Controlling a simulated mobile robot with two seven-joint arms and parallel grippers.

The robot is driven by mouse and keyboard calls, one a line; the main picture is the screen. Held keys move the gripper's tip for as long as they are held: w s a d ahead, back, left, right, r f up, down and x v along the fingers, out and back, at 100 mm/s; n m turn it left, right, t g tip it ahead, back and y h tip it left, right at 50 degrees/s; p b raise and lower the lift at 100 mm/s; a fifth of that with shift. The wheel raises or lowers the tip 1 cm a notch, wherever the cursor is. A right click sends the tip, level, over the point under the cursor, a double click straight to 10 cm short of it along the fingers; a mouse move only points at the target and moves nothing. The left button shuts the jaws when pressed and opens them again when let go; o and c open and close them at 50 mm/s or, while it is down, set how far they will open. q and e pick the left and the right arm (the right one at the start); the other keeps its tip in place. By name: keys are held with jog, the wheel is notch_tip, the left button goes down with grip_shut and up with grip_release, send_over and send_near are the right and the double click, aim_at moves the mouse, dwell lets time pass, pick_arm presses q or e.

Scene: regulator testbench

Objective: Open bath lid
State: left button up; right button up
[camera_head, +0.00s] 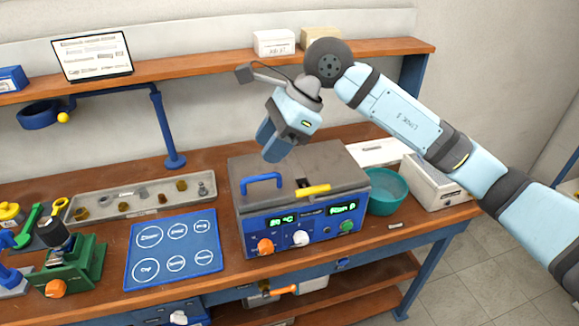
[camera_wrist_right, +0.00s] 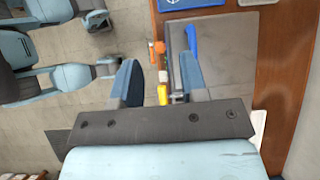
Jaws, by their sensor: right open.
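The bath (camera_head: 300,200) is a blue box with a display and knobs on its front. Its grey lid (camera_head: 335,167) lies flat and closed on top, and also shows in the right wrist view (camera_wrist_right: 230,70). The lid has a blue handle (camera_head: 262,182) on its left and a yellow bar (camera_head: 313,190) at its front edge. My right gripper (camera_head: 270,148) is open and empty, pointing down above the back of the lid and apart from it. In the right wrist view its fingers (camera_wrist_right: 162,78) spread on either side of the yellow bar's image. I make out no left gripper.
A teal bowl (camera_head: 387,190) and a white device (camera_head: 433,182) stand right of the bath. A blue mat (camera_head: 175,248) and a parts tray (camera_head: 135,198) lie to its left. A shelf (camera_head: 200,70) runs behind, with a blue post (camera_head: 168,130) under it.

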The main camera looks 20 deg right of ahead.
aim_at(266, 176)
jog(key=w+d+r+t+h, duration=0.2)
jog(key=w+d+h, duration=0.1)
jog(key=d, duration=0.2)
pick_arm(q)
jog(key=shift+w+d+r+p, duration=0.55)
jog(key=shift+r+p, duration=0.1)
jog(key=shift+p, duration=0.2)
pick_arm(e)
jog(key=x, duration=1.3)
jog(key=shift+s+a+f, duration=0.3)
jog(key=shift+a, duration=0.1)
grip_shut()
